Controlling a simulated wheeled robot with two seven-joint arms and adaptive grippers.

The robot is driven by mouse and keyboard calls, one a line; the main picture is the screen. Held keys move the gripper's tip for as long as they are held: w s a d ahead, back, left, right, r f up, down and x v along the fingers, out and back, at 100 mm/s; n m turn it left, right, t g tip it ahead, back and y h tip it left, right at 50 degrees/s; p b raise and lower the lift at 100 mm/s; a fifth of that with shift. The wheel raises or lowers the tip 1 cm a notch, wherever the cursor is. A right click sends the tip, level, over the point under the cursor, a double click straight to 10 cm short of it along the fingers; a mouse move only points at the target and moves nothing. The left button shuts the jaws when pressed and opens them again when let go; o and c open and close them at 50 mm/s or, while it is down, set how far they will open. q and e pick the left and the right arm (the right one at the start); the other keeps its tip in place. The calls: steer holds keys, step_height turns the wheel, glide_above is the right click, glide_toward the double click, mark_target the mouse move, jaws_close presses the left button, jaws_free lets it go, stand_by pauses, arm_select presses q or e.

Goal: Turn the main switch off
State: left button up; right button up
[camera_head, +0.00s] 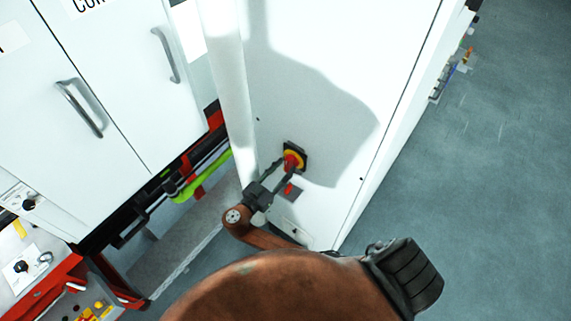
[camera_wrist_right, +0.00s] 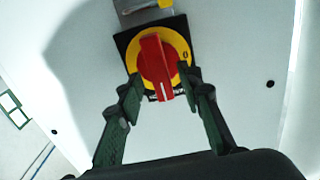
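The main switch (camera_head: 291,160) is a red rotary knob on a yellow disc with a black square plate, on the white cabinet's side. In the right wrist view, the knob (camera_wrist_right: 157,62) runs nearly upright in the picture, its white mark at the lower end. A "0" shows on the disc's right side; lettering at the bottom is partly covered. My right gripper (camera_head: 284,170) is at the switch. In the right wrist view, its fingers (camera_wrist_right: 162,84) are spread on either side of the knob's lower end, with gaps visible; contact is not clear. My left gripper is not in view.
The white cabinet (camera_head: 320,60) has a small red label (camera_head: 288,189) below the switch. White doors with metal handles (camera_head: 80,108) stand at the left. A red-edged control panel (camera_head: 75,290) is at lower left.

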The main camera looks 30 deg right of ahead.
steer(key=shift+w+d, duration=0.2)
steer(key=shift+d, duration=0.4)
steer(key=shift+c, duration=0.6)
jaws_close()
